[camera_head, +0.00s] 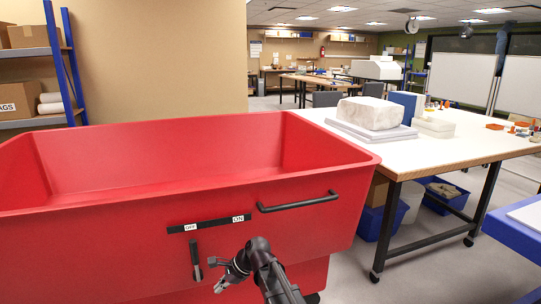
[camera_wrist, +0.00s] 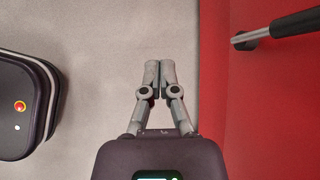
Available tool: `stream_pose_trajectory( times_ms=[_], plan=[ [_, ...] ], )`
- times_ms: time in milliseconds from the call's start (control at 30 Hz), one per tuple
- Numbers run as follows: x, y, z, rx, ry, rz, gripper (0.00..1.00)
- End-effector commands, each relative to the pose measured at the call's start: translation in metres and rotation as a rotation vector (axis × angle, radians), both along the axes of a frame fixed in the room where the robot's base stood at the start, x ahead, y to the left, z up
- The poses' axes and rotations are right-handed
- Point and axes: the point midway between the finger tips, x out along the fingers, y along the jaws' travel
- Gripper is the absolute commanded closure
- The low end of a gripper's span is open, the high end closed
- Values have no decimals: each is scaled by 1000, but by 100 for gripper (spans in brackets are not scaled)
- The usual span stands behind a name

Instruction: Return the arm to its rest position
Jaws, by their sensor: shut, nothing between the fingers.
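My gripper (camera_head: 216,275) is low in front of the large red bin (camera_head: 100,241) in the head view, with my arm bent beside it. In the wrist view its two grey fingers (camera_wrist: 158,66) are together with nothing between them. Bare grey floor lies behind the fingertips, and the red wall (camera_wrist: 275,105) is to their right, apart from them. A black lever (camera_head: 195,257) hangs below the OFF label, just left of my gripper in the head view; I cannot tell the depth gap.
A black bar handle (camera_head: 299,202) juts from the red front. A white table (camera_head: 450,145) with a pale stone block (camera_head: 370,113) stands right. Blue bins (camera_head: 372,222) sit beneath it. A blue-edged surface (camera_head: 515,235) is at far right. Grey floor (camera_head: 430,270) is open between.

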Motion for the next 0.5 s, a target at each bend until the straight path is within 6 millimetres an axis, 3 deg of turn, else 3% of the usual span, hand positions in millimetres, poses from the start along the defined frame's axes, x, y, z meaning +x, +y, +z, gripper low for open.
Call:
stream_pose_trajectory(
  times_ms=[500],
  plan=[
    [-38, -168, -32, -324, -364, 474, 100]
  ],
)
